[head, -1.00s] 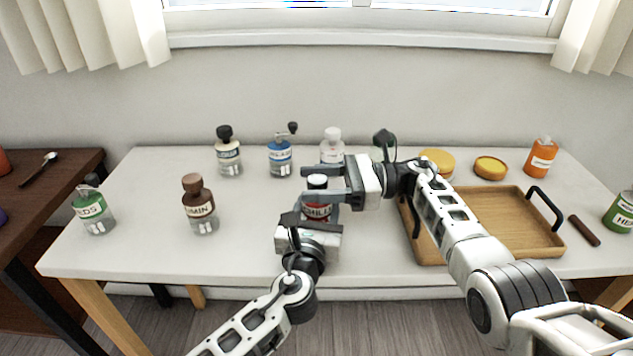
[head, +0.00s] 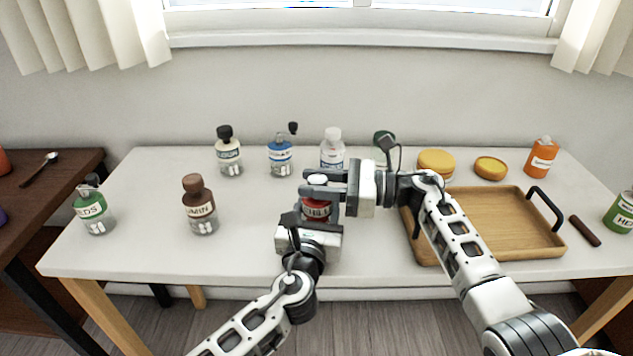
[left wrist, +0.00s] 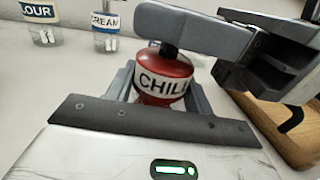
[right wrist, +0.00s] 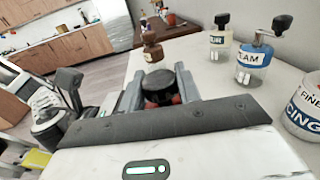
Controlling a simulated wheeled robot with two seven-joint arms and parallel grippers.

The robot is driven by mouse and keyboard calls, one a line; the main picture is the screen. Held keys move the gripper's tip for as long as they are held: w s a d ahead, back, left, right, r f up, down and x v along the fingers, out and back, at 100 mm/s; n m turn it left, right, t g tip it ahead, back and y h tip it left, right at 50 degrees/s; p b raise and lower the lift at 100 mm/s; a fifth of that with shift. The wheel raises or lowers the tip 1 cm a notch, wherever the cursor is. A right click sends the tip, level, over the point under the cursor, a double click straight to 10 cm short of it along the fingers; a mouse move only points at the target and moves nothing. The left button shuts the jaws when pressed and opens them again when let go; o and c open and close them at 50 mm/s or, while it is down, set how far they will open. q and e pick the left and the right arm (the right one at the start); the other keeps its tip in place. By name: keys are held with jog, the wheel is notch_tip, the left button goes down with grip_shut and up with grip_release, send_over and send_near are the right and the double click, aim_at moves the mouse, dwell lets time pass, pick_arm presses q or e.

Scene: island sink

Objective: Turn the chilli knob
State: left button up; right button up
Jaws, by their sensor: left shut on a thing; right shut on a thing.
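The chilli bottle (head: 316,208) stands on the white table in front of me, red with a white label. In the left wrist view the bottle (left wrist: 163,80) sits between the fingers of my left gripper (left wrist: 163,85), which is shut on its body. My right gripper (head: 325,184) comes in from the right above the bottle, with its fingers around the knob. In the right wrist view the dark round knob (right wrist: 159,86) sits between the right fingers, which are shut on it. Part of the bottle is hidden by both grippers in the head view.
A brown cumin bottle (head: 199,207) stands to the left. Several bottles stand behind, including a blue-labelled one (head: 280,158) and a white one (head: 332,150). A wooden tray (head: 500,222) with black handles lies to the right, under my right arm. The table's left front is clear.

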jog(key=shift+d+f+m+t+h, duration=0.1)
jog(key=shift+m+t+h, duration=0.6)
jog(key=shift+m+t, duration=1.35)
jog(key=shift+n+t, duration=0.35)
jog(key=o, duration=1)
jog(key=v, duration=1.2)
